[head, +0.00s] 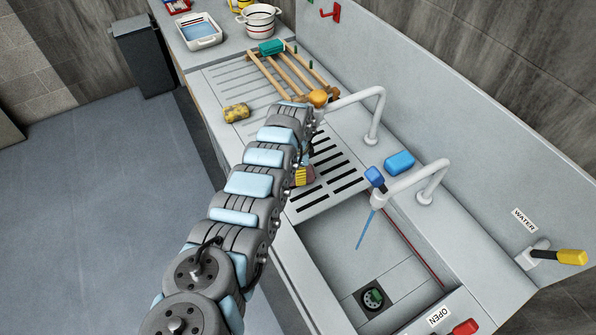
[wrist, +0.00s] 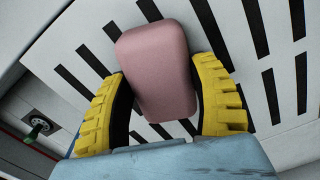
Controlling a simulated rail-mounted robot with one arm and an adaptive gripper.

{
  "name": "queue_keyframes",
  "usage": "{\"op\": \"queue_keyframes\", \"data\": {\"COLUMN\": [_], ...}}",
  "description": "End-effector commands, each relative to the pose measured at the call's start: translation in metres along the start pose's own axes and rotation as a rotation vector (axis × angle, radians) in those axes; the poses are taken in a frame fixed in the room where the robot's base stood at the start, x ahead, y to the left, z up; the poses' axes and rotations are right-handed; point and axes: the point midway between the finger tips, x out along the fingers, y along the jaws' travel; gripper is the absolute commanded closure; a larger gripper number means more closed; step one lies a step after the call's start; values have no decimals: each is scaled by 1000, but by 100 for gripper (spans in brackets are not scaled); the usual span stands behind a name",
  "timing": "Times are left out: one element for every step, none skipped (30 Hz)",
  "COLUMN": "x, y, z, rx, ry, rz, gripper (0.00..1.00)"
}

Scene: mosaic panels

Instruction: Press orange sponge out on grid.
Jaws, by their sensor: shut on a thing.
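My gripper (wrist: 160,100) is shut on a pink sponge-like block (wrist: 155,60), with one yellow ribbed finger on each side. The block is over the slotted grid (wrist: 285,90); I cannot tell if it touches the slats. In the head view my gripper (head: 301,177) is low over the left part of the grid (head: 335,185), partly hidden by my arm. A rounded orange thing (head: 318,97) sits by the near end of the wooden rack; I cannot tell if it is a sponge. The held block looks pink, not orange.
A blue sponge (head: 399,162) is behind the grid. A yellow sponge (head: 236,113) and wooden rack (head: 285,75) are left. A second tap (head: 370,110) rises behind.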

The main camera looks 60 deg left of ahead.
Motion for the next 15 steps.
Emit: {"op": "queue_keyframes", "data": {"x": [2,2,2,2,2,2,1,0,-2,-4,-6,-9,-11,-13,-16], "y": [2,2,2,2,2,2,2,2,2,2,1,1,1,1,1], "z": [0,0,0,0,0,0,0,0,0,0,0,0,0,0,0], "rx": [0,0,0,0,0,0,0,0,0,0,0,0,0,0,0], "ry": [-1,-1,-1,-1,-1,-1,-1,-1,-1,-1,-1,-1,-1,-1,-1], "rz": [4,4,4,4,4,4,4,4,4,4,4,3,3,3,2], "gripper": [66,66,66,66,67,67,67,67,67,67,67,67,67,67,67]}}
